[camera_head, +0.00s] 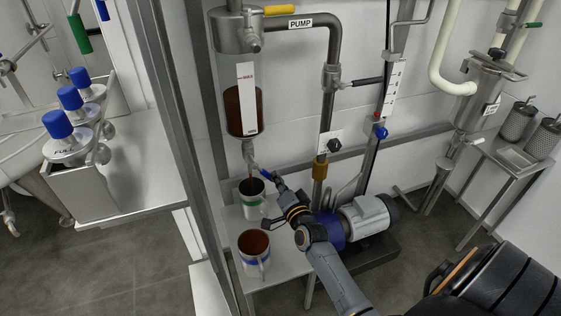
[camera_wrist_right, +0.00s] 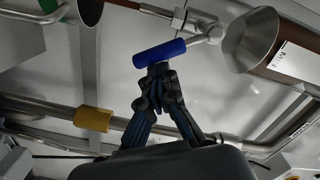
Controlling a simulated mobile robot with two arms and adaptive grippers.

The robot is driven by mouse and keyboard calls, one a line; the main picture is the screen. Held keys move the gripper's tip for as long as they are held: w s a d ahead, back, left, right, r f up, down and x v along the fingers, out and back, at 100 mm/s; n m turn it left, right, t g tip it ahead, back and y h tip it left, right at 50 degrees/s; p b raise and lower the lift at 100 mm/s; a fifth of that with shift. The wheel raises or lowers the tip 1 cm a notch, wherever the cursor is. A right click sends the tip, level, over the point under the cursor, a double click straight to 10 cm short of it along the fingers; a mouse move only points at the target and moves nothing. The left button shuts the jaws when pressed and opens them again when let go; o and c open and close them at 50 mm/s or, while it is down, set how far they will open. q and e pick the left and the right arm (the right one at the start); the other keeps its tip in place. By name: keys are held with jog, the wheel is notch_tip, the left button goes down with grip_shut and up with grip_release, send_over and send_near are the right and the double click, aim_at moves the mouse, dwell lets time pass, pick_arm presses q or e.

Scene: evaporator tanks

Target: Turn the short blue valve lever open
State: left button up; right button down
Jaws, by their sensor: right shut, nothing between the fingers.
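The short blue valve lever (camera_head: 265,174) is on the metal valve (camera_head: 249,156) under the tank with brown liquid (camera_head: 238,105). In the right wrist view the blue lever (camera_wrist_right: 160,54) lies slightly tilted across the front of my fingertips, its metal stem running right to the valve body. My right gripper (camera_head: 276,183) reaches up to the lever from the lower right. Its fingers (camera_wrist_right: 158,74) are shut with nothing between them, tips right at the lever's lower side. I cannot tell whether they touch it. My left gripper is not in view.
A green-banded mug (camera_head: 251,208) stands below the valve, and a blue-banded mug (camera_head: 251,259) stands nearer on the metal table (camera_head: 283,266). A blue and white pump motor (camera_head: 365,221) is right of my arm. A brown-collared pipe (camera_head: 320,170) rises behind it.

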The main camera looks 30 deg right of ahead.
pick_arm(q)
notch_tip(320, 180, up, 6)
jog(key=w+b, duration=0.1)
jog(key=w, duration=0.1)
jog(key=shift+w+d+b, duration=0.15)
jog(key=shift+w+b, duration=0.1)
jog(key=shift+b, duration=0.15)
pick_arm(e)
jog(key=shift+w+a+f+m+t, duration=0.15)
jog(key=shift+a+f+m, duration=0.35)
jog(key=shift+m, duration=0.55)
jog(key=shift+w+a+f+m+t, duration=0.2)
jog(key=shift+a+m, duration=0.45)
jog(key=shift+m, duration=0.45)
jog(key=shift+w+a+f+m+g, duration=0.1)
jog(key=shift+a+f+m, duration=0.45)
jog(key=shift+m, duration=0.5)
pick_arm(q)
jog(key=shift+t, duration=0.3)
pick_arm(e)
jog(key=shift+r, duration=0.1)
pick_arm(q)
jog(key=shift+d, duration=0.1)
